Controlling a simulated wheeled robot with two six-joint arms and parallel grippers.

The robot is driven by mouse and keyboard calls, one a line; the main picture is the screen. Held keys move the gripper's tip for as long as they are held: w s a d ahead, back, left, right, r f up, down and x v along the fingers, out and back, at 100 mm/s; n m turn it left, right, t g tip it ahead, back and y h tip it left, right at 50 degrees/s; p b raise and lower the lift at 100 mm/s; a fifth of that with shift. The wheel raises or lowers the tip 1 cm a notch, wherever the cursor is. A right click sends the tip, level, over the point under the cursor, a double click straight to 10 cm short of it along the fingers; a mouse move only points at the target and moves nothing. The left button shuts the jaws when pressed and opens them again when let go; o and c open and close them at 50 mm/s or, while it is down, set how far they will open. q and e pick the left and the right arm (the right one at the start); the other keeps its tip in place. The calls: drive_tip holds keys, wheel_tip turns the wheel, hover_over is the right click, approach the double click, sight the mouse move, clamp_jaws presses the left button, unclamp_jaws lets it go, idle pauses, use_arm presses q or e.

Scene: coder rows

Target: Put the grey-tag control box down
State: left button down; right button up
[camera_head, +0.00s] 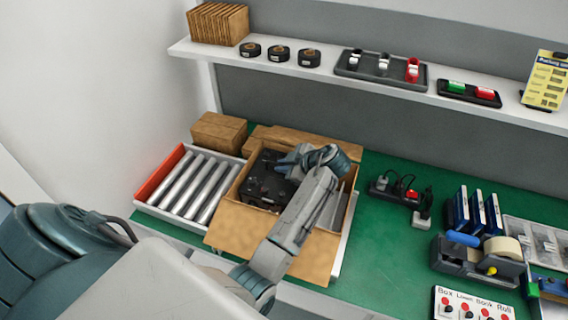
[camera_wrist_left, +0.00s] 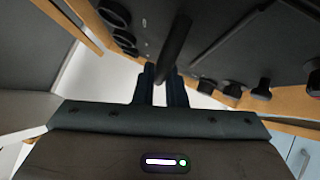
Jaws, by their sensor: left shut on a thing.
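The black control box (camera_head: 268,185) sits within the opening of a cardboard carton (camera_head: 240,229). I cannot tell whether it rests on the carton's bottom. My left gripper (camera_head: 290,160) reaches over the carton from the front and is shut on the control box. In the left wrist view, the control box (camera_wrist_left: 235,50) fills the top, with several dark knobs on its face. There the left gripper's fingers (camera_wrist_left: 162,85) close around a dark bar on it. No grey tag shows. My right gripper is not in view.
A tray of silver tubes (camera_head: 148,207) stands left of the carton, with cardboard pieces (camera_head: 218,132) behind. A power strip (camera_head: 395,192) and a tape dispenser (camera_head: 478,262) lie to the right. Bare green mat (camera_head: 385,250) lies between. A shelf (camera_head: 330,75) runs above.

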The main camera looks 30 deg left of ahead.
sight(284, 175)
use_arm(q)
wheel_tip(284, 175, down, 4)
drive_tip(key=shift+w+r+b, duration=0.1)
drive_tip(key=shift+r+b, duration=0.05)
drive_tip(key=shift+b, duration=0.9)
drive_tip(key=shift+f, duration=0.25)
drive_tip(key=c, duration=1.8)
unclamp_jaws()
drive_tip(key=shift+f, duration=0.15)
drive_tip(key=o, duration=0.3)
drive_tip(key=shift+s, duration=0.2)
drive_tip(key=shift+d, duration=0.1)
